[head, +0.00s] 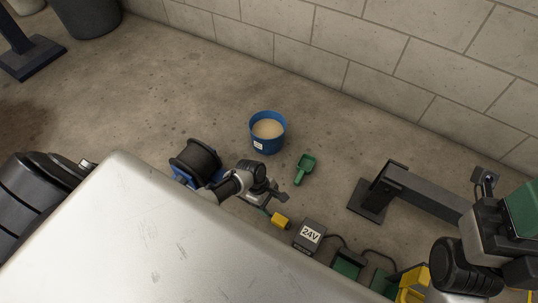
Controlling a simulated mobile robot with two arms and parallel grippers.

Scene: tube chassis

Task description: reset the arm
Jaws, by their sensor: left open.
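My left gripper (274,203), dark grey, is just beyond the far edge of a pale, scratched slab. It is open, with nothing seen between its fingers. Part of its arm is hidden behind the slab. A black spool (196,158) with blue parts is left of it. A yellow-ended dark piece (281,221) shows close to the fingers; I cannot tell whether they touch. My right gripper cannot be made out.
A blue bucket of tan grains (268,146) and a green scoop (304,168) are on the concrete floor. The pale slab (150,240) fills the lower left. Upper-left floor is mostly clear.

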